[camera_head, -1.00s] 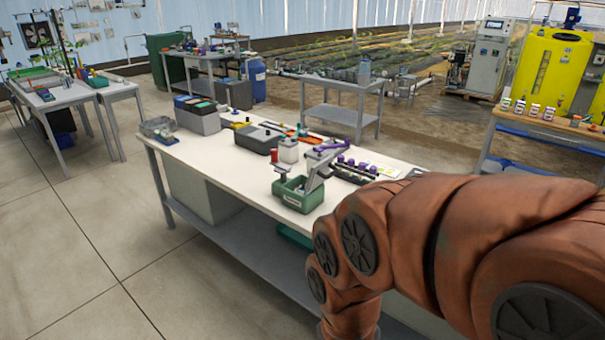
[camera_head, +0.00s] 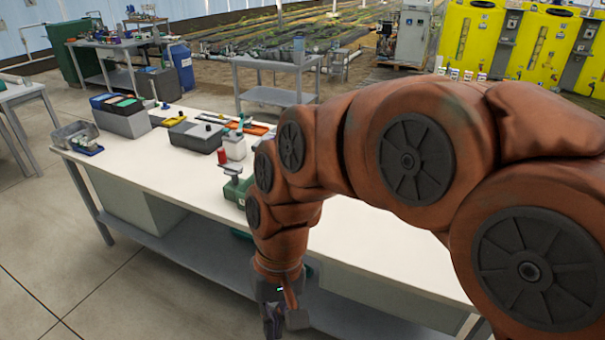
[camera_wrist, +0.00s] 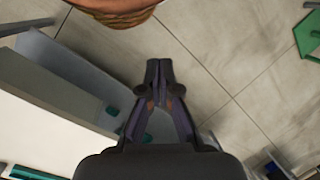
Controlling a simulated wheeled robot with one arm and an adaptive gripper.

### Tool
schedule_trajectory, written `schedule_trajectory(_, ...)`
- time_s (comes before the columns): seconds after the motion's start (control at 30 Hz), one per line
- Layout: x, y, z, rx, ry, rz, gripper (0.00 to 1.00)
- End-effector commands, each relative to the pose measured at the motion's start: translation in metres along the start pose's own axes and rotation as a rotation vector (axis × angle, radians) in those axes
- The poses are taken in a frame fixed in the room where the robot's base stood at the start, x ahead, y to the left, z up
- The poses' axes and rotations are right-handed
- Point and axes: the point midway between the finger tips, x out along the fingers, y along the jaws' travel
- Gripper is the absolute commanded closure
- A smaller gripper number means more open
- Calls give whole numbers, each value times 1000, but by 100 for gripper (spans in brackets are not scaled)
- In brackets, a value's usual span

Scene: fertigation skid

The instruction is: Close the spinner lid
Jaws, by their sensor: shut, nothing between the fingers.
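The likely spinner is a green box-shaped unit (camera_head: 236,190) on the near side of the white workbench. My arm covers its right part in the head view. Its lid is hidden now; the earlier head view shows a raised grey lid there. My gripper (camera_head: 274,322) hangs low in front of the bench, below the tabletop and apart from the unit. In the wrist view my gripper (camera_wrist: 158,66) has its fingers together with nothing between them, over the bench side and floor. I cannot make out the spinner in the wrist view.
The white workbench (camera_head: 170,182) also carries a red-capped bottle (camera_head: 222,157), a white container (camera_head: 235,147), a dark case (camera_head: 195,137) and a grey bin (camera_head: 122,122). A lower shelf (camera_head: 200,255) runs under it. The floor (camera_head: 50,260) in front is clear.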

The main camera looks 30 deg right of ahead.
Motion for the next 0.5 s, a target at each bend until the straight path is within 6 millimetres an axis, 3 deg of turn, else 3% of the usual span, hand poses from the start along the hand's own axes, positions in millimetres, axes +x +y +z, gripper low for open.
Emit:
schedule_trajectory(0.23, -23, -36, -77, 290, -35, -272, 100)
schedule_trajectory(0.37, -39, -39, -123, 460, -62, -419, 100)
schedule_trajectory(0.5, -57, -28, -174, 656, -97, -578, 100)
